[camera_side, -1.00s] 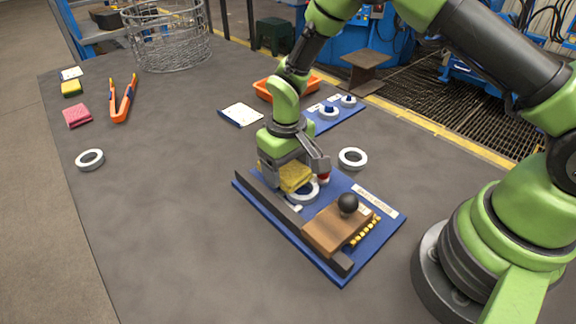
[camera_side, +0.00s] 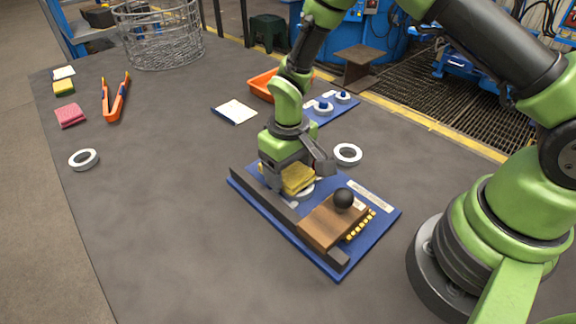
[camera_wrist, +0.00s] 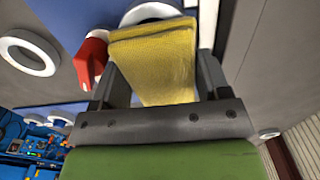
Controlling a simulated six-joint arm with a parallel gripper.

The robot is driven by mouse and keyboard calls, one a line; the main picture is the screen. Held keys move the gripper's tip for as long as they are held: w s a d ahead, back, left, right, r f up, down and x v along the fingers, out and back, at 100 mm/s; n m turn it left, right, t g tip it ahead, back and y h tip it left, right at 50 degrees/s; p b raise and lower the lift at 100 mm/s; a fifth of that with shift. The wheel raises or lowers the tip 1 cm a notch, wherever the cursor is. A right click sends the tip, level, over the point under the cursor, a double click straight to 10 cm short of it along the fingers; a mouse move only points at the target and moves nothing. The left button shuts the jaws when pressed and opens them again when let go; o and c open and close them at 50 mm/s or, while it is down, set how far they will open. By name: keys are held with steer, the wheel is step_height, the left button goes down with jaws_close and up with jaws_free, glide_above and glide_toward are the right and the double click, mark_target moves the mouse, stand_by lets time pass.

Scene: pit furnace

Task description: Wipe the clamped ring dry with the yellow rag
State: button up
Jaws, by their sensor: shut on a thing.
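My gripper (camera_side: 292,172) is shut on the yellow rag (camera_side: 298,179), which hangs folded between the fingers. The rag also fills the middle of the wrist view (camera_wrist: 160,62). The clamped ring (camera_side: 306,190) is on the blue fixture board (camera_side: 375,228), mostly hidden under the rag and gripper. Part of its pale rim shows just beyond the rag in the wrist view (camera_wrist: 150,12). The rag is at the ring; whether it presses on it I cannot tell. A red clamp tip (camera_wrist: 91,58) is beside the rag.
The board carries a dark rail (camera_side: 282,213) and a wooden block with a black knob (camera_side: 343,199). A loose ring (camera_side: 348,154) lies just behind the board, another (camera_side: 83,160) at far left. Orange tongs (camera_side: 116,98) and a pink cloth (camera_side: 70,115) lie at upper left.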

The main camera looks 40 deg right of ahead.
steer(key=shift+w, duration=0.1)
steer(key=shift+w, duration=0.9)
steer(key=shift+r, duration=3.5)
steer(key=s+d+r, duration=0.7)
steer(key=r, duration=0.1)
